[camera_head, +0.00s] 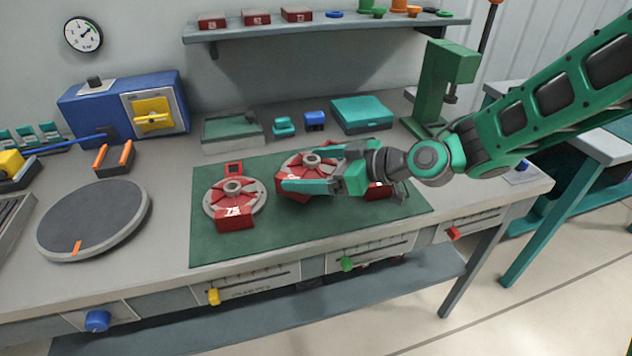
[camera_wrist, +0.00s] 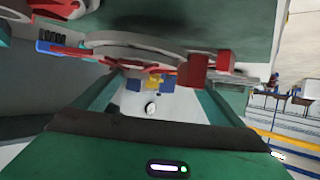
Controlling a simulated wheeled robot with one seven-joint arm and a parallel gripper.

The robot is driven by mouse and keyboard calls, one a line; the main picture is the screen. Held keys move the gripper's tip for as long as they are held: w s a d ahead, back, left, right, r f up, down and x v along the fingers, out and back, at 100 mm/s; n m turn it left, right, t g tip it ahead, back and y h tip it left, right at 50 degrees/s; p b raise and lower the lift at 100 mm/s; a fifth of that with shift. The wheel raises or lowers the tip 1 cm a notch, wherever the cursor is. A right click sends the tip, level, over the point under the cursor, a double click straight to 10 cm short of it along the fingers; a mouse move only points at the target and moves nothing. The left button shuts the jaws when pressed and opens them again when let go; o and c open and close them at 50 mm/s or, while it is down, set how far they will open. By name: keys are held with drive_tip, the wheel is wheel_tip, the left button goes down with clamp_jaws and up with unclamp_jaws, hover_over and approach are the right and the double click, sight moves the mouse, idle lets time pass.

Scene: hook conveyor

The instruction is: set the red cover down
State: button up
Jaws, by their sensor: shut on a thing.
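The red cover (camera_head: 306,166) is a round part with red ribs, a grey rim and a central hub, over the middle of the green mat (camera_head: 290,232). My gripper (camera_head: 302,170) reaches in from the right and is shut on it. Its fingers hide part of the cover. In the wrist view the cover's grey and red edge (camera_wrist: 140,50) lies between the fingers. I cannot tell whether its underside touches the mat. A similar red and grey part (camera_head: 235,201) marked 75 lies flat on the mat to the left.
A red block (camera_head: 380,191) shows beneath my gripper on the mat's right. A grey turntable (camera_head: 93,220) stands left. A teal box (camera_head: 361,114) and green press (camera_head: 441,85) stand behind. The mat's front strip is clear.

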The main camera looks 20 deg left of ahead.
drive_tip(key=shift+f, duration=1.9)
drive_tip(key=o, duration=1.6)
drive_tip(key=shift+f, duration=0.15)
